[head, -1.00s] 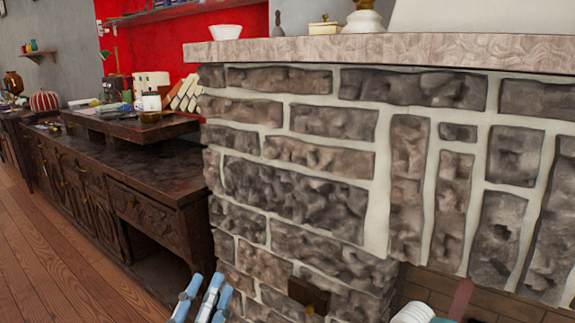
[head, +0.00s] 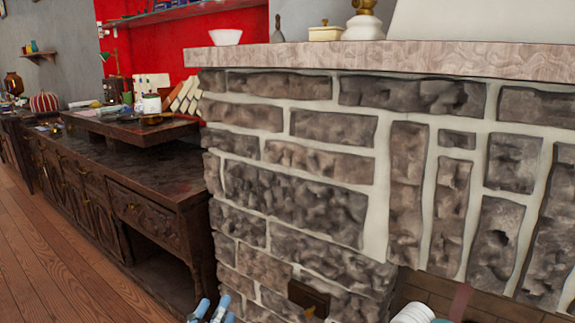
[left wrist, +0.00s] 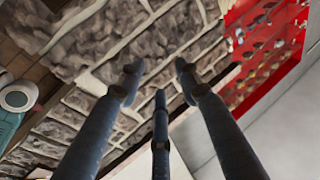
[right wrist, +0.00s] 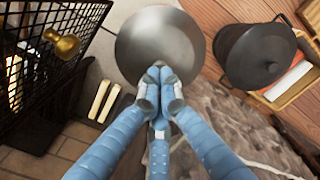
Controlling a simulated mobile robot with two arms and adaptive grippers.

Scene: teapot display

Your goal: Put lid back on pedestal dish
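A white rounded vessel with a gold-coloured top (head: 363,24) stands on the stone mantel, cut off by the top edge. A small cream lidded dish (head: 325,33) with a gold knob is left of it, and a white bowl (head: 226,37) is further left. I cannot tell which is the pedestal dish, and no loose lid is clearly identifiable. My left gripper (head: 212,310) is low in front of the stone wall, far below the mantel; its fingers are spread and empty in the left wrist view (left wrist: 159,76). My right gripper (right wrist: 158,80) has its fingertips together, overlapping a grey round pan-like disc's edge.
The mantel (head: 400,58) juts above the stone wall. A dark wooden counter (head: 125,170) with clutter lies left. The right wrist view shows the grey disc (right wrist: 160,40), a dark lidded pot (right wrist: 255,52), a black wire rack (right wrist: 60,60) and sticks (right wrist: 100,100).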

